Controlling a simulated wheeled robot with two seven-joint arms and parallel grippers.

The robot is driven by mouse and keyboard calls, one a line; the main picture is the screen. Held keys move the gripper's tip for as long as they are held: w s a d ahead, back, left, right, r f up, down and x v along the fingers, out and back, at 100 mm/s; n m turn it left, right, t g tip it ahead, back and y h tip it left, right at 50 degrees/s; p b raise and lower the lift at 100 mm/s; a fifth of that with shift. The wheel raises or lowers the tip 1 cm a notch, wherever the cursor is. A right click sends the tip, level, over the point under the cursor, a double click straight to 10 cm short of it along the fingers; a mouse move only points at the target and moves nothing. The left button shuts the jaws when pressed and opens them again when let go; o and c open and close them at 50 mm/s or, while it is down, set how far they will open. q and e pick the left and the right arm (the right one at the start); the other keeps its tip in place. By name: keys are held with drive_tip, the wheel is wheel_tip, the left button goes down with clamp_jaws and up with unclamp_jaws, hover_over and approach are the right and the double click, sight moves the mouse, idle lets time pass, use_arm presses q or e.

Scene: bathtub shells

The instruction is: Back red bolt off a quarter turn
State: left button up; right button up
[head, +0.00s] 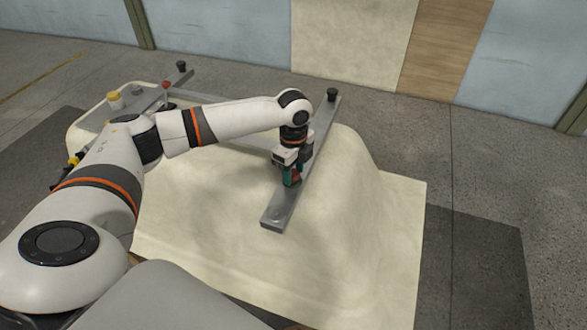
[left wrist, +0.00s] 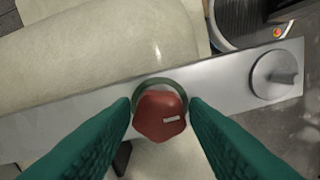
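The red bolt (left wrist: 160,117) has a faceted head with a small pale mark and sits over a dark green ring on a grey metal bar (left wrist: 225,83). My left gripper (left wrist: 160,106) has its two green fingers on either side of the bolt head, apparently touching both sides. In the head view, my left gripper (head: 291,178) points down at the bar (head: 272,222), with a bit of red showing between its fingers. The bolt's lower part is hidden. My right gripper is in neither view.
The bar lies across a cream tub shell (head: 380,225). It has a black knob (head: 331,94) at its far end and a silver fitting (left wrist: 275,75) at the other. A second bar at the left carries a red piece (head: 165,84) and a yellow-topped one (head: 115,99).

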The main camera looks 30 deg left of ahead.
use_arm(q)
drive_tip(key=c, duration=0.6)
drive_tip(key=shift+r+n+p, duration=0.15)
drive_tip(key=shift+n+p, duration=0.15)
drive_tip(key=shift+p, duration=0.3)
drive_tip(key=n+p, duration=1)
drive_tip(key=p, duration=0.3)
drive_tip(key=shift+w+r, duration=0.1)
drive_tip(key=shift+w, duration=0.05)
drive_tip(key=n+p, duration=0.3)
drive_tip(key=n, duration=0.1)
drive_tip(key=shift+a, duration=0.1)
drive_tip(key=shift+w+a+n+p, duration=0.1)
drive_tip(key=shift+w+n+p, duration=0.05)
drive_tip(key=shift+n+p, duration=1.4)
drive_tip(key=shift+f+n, duration=0.2)
drive_tip(key=shift+n, duration=0.25)
drive_tip(key=o, duration=1)
